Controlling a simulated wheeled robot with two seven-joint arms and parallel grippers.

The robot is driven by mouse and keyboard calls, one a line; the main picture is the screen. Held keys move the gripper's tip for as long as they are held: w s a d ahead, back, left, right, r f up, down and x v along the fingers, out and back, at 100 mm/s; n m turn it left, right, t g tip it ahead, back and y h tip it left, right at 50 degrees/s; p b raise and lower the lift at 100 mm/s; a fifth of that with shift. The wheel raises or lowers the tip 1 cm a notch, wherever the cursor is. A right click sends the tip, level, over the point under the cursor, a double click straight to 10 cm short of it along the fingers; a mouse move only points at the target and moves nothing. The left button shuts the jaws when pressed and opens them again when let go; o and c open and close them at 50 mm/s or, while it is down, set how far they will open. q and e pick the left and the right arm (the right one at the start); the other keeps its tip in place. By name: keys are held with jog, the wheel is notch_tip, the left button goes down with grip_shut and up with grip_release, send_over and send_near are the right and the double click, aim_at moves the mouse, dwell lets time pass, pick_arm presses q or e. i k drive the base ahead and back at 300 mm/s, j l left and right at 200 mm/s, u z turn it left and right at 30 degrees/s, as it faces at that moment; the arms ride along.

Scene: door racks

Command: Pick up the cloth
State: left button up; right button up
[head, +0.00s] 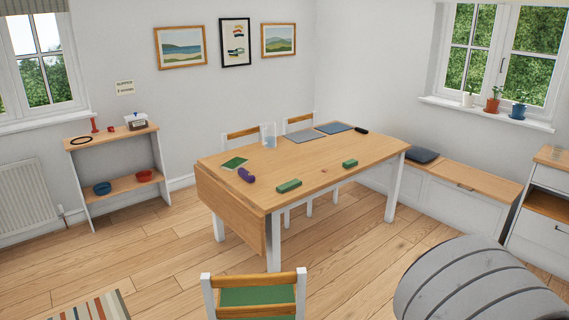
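No thing is plainly a cloth at this size. On the wooden table (215,187), a small purple thing (246,175) lies near the left end; whether it is folded cloth I cannot tell. Just behind it lies a flat green piece with a pale edge (234,163), which could also be cloth. Two green blocks, one near the front edge (289,186) and one farther right (350,163), lie apart from them. Neither of my grippers is in view.
A clear jug (268,136) and grey mats (301,137) are on the table's far side. A chair with a green seat (255,297) stands in front. A large grey rounded thing (475,285) fills the lower right. Floor (160,250) is open at left.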

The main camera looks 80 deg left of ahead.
aim_at(350, 164)
jog(key=u, duration=2.55)
jog(key=i+l+z, duration=0.15)
jog(key=i+z, duration=0.75)
jog(key=i+j+z, duration=0.2)
jog(key=i+z, duration=0.25)
jog(key=i+u, duration=0.15)
jog(key=i, duration=0.35)
jog(key=i+l+u, duration=0.15)
jog(key=i, duration=0.35)
jog(key=i+l+u, duration=0.1)
jog(key=i, duration=0.35)
jog(key=i+j+u, duration=0.3)
jog(key=i+u, duration=0.15)
jog(key=i+j+u, duration=0.1)
jog(key=i+u, duration=0.3)
jog(key=i, duration=0.15)
jog(key=i+u, duration=0.45)
jog(key=i+l+u, duration=0.4)
jog(key=i+j, duration=0.15)
jog(key=i, duration=0.35)
jog(key=i+j, duration=0.15)
jog(key=i, duration=0.3)
